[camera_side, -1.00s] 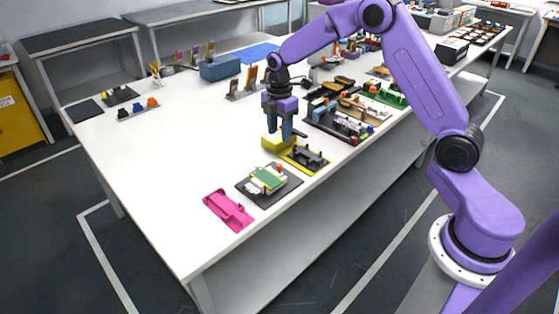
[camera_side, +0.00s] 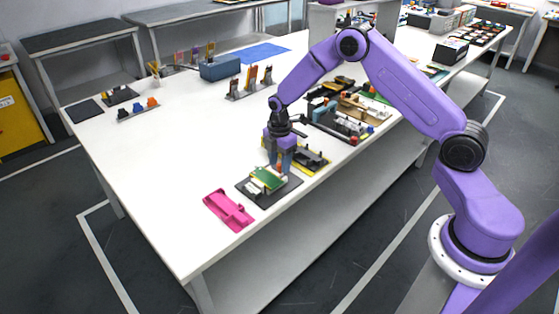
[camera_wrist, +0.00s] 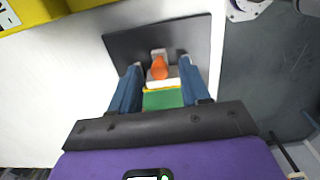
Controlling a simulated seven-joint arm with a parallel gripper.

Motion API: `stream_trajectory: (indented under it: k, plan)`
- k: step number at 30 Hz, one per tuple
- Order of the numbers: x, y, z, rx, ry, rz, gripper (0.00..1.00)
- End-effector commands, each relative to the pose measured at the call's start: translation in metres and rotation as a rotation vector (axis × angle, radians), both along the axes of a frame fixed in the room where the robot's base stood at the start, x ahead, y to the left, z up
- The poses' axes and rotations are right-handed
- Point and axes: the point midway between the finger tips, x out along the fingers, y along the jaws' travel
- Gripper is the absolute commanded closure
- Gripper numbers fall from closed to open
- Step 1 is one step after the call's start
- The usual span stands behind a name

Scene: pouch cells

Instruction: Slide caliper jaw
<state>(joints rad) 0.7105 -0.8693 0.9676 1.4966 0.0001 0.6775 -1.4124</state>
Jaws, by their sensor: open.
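The caliper fixture is a dark plate (camera_side: 248,190) that carries a green flat piece (camera_side: 268,179) and an orange knob. In the wrist view the dark plate (camera_wrist: 122,44) shows with the orange knob (camera_wrist: 159,68), a pale block and the green piece (camera_wrist: 163,99). My gripper (camera_side: 279,170) points down over the back of this fixture. In the wrist view my gripper (camera_wrist: 159,76) is open, with one blue finger on each side of the orange knob. I see no firm grip on the knob. In the side view the fingers largely hide the knob.
A black device on a yellow base (camera_side: 314,160) stands to the right. A pink tray (camera_side: 229,210) lies at the front left.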

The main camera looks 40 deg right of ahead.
Motion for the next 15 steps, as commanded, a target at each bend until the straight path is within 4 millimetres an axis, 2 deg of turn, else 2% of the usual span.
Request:
stream_trajectory:
  k: [2, 6, 11, 15]
  plan:
    - [0.0001, -0.0001, 0.0003, 0.0, 0.0, 0.0, 0.54]
    - [0.0001, -0.0001, 0.0004, 0.0, 0.0, 0.0, 0.99]
    - [0.0001, -0.0004, 0.0005, 0.0, 0.0, 0.0, 1.0]
    - [0.0004, -0.0094, 0.0007, 0.0, 0.0, -0.003, 1.0]
